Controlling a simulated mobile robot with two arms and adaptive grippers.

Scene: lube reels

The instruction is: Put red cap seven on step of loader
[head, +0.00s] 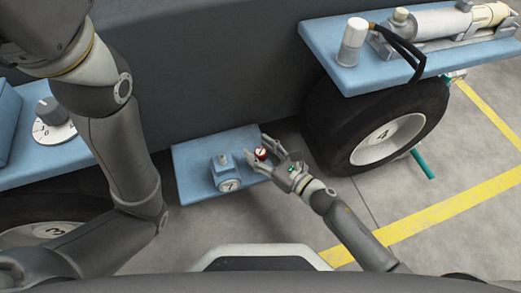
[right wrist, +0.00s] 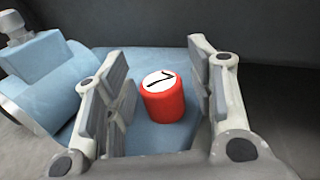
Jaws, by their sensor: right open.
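The red cap (head: 261,153) stands upright on the blue step (head: 195,152) of the loader, near the step's right side. In the right wrist view the red cap (right wrist: 164,102) shows a white top with a black 7. My right gripper (head: 256,149) is open, with its fingers on either side of the cap. In the right wrist view a gap shows between the cap and each finger (right wrist: 157,62). My left arm crosses the left of the head view, but its gripper is out of view.
A blue fitting (head: 222,166) with a round white face marked 7 sits on the step, left of the cap. A black tyre (head: 330,125) marked 4 stands to the right, under a blue shelf (head: 320,45) carrying a white cylinder (head: 353,42). A dial (head: 52,122) is at left.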

